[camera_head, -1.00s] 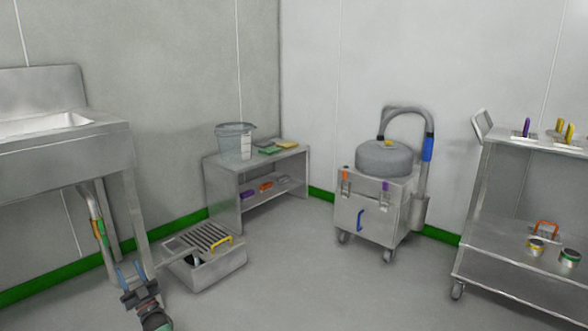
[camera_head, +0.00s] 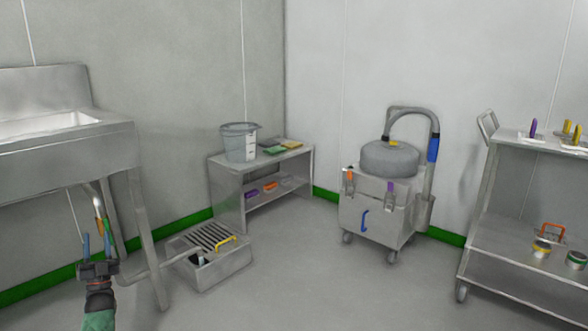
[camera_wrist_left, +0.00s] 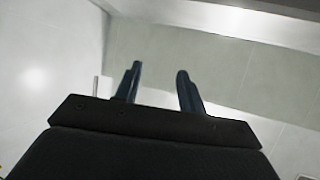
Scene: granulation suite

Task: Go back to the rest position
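My left gripper (camera_head: 97,245) is at the lower left of the head view, in front of the sink's legs and left of the floor drain box. Its two blue fingers point up and stand apart with nothing between them. In the left wrist view the same fingers (camera_wrist_left: 158,88) are spread and empty, against blurred pale surfaces. My right gripper is in neither view.
A steel sink (camera_head: 60,140) stands at the left, its pipe running to the drain box (camera_head: 220,270) with a yellow-handled grate. A low bench (camera_head: 228,196) holds a bucket (camera_head: 238,143). A wheeled vacuum (camera_head: 375,215) and a cart (camera_head: 520,275) stand right. The middle floor is clear.

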